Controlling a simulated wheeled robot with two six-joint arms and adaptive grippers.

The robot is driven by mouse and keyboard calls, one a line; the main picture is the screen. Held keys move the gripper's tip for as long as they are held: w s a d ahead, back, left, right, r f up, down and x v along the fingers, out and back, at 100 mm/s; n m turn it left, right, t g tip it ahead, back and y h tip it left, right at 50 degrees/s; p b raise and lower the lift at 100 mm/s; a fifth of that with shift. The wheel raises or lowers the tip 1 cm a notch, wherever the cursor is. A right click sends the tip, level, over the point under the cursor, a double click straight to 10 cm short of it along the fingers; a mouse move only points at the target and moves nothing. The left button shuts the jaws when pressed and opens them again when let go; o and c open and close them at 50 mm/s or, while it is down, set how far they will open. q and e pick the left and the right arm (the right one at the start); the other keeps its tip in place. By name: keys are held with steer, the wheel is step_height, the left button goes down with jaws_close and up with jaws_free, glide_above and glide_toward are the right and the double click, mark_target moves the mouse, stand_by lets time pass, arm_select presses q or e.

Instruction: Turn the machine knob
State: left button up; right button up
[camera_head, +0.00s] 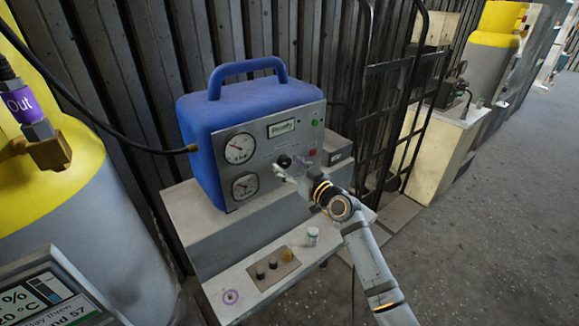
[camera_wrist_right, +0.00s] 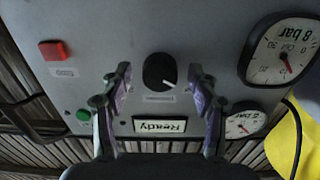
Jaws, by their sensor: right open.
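The blue machine (camera_head: 205,120) stands on a grey bench, with a grey front panel. Its black knob (camera_head: 284,161) sits near the middle of the panel. In the wrist view the knob (camera_wrist_right: 160,71) is round and black with a white pointer line aimed to the lower right. My right gripper (camera_head: 283,170) is in front of the panel at the knob. In the wrist view my right gripper (camera_wrist_right: 160,78) is open, with one finger on each side of the knob and visible gaps to it. My left gripper is not in view.
The panel carries a gauge (camera_head: 239,148), a second gauge (camera_head: 245,186), a "Ready" display (camera_head: 281,128) and a red button (camera_wrist_right: 53,50). Smaller knobs (camera_head: 273,263) sit on the bench's lower shelf. A yellow and grey tank (camera_head: 80,200) stands at left, a hand truck (camera_head: 391,120) at right.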

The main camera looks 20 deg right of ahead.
steer(key=c, duration=1.2)
steer(key=shift+m, duration=0.3)
steer(key=m+p, duration=0.1)
steer(key=m, duration=0.4)
steer(key=shift+r+p, duration=0.1)
steer(key=shift+p, duration=0.2)
steer(key=m+p, duration=0.2)
steer(key=m, duration=0.4)
steer(key=o, duration=1.2)
